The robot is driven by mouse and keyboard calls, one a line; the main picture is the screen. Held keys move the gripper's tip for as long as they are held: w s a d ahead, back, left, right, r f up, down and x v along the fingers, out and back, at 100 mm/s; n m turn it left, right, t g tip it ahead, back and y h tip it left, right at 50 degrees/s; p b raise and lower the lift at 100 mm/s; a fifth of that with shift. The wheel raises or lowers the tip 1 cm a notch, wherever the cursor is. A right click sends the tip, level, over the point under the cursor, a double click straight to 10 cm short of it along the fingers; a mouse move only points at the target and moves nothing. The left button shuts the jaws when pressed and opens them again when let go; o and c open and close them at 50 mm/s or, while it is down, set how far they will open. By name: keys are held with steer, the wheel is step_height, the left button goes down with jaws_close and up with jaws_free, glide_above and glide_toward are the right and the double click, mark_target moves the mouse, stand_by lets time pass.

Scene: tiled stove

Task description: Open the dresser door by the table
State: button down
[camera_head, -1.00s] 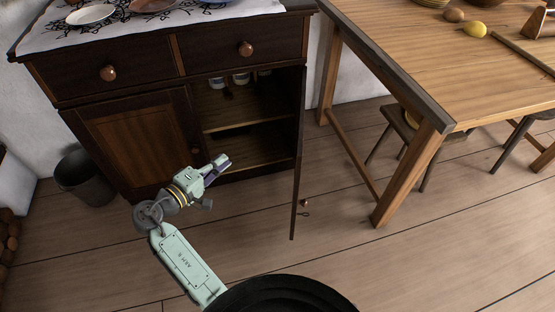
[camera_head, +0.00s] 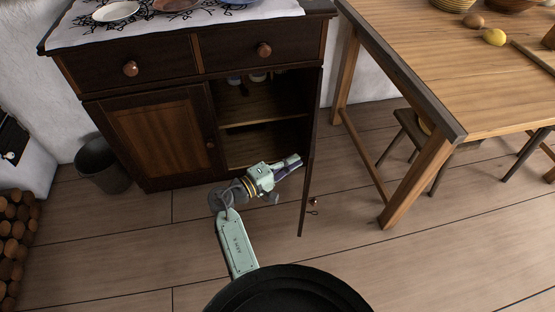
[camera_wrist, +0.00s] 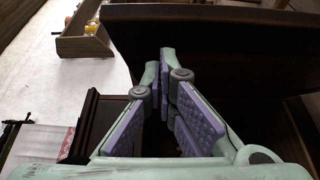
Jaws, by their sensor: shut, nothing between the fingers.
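The dark wood dresser (camera_head: 150,85) stands against the wall, left of the table (camera_head: 430,60). Its right-hand door (camera_head: 308,170), the one by the table, stands swung out and shows nearly edge-on. A small knob (camera_head: 313,202) shows at the door's outer side. The shelves behind it are in view. The left-hand door (camera_head: 160,135) is closed. My gripper (camera_head: 297,161) is in front of the open compartment, its tips close to the door's inner side; I cannot tell whether they touch. In the wrist view my gripper (camera_wrist: 166,55) is shut and empty, before a dark panel.
A dark bucket (camera_head: 103,165) stands left of the dresser, with stacked logs (camera_head: 15,235) further left. A stool (camera_head: 415,130) stands under the table. Plates (camera_head: 117,11) lie on the dresser's cloth. The floor (camera_head: 400,265) in front is clear.

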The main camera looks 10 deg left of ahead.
steer(key=shift+d, duration=0.5)
steer(key=shift+s+d, duration=0.1)
steer(key=shift+d, duration=0.05)
steer(key=w+d+n+t+y+p, duration=0.1)
steer(key=w+d, duration=0.1)
steer(key=d, duration=1.3)
steer(key=w+d+n+t+y+p, duration=0.1)
steer(key=w+d+t+y, duration=0.1)
steer(key=d, duration=1.2)
steer(key=shift+w+d+n, duration=0.35)
steer(key=shift+w+n, duration=0.05)
steer(key=shift+w, duration=0.3)
